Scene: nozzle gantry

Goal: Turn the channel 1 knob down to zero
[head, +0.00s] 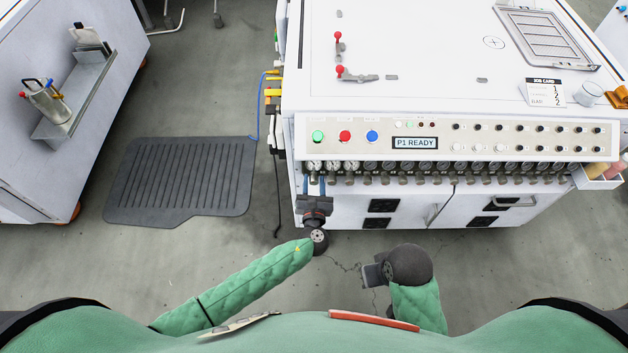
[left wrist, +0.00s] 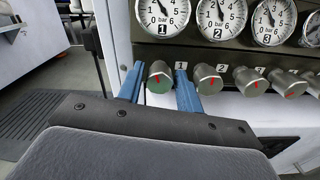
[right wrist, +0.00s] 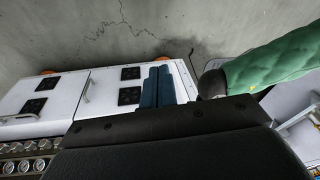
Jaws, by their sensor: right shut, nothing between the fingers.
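The channel 1 knob (left wrist: 160,78) is a grey metal cylinder with a red line near upright on its face. It sits below the label 1 and its round gauge (left wrist: 163,16), whose needle leans up and left. My left gripper (left wrist: 160,88) is open, with one blue finger on each side of the knob; narrow gaps seem to show, though contact is hard to judge. In the head view the left gripper (head: 314,186) is at the left end of the knob row. My right gripper (right wrist: 157,85) is shut and empty, away from the panel.
The channel 2 knob (left wrist: 208,78) stands close right of my left gripper's right finger, with more knobs beyond. The button panel (head: 450,138) reads P1 READY above the gauges. A dark mat (head: 180,176) lies on the floor at left.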

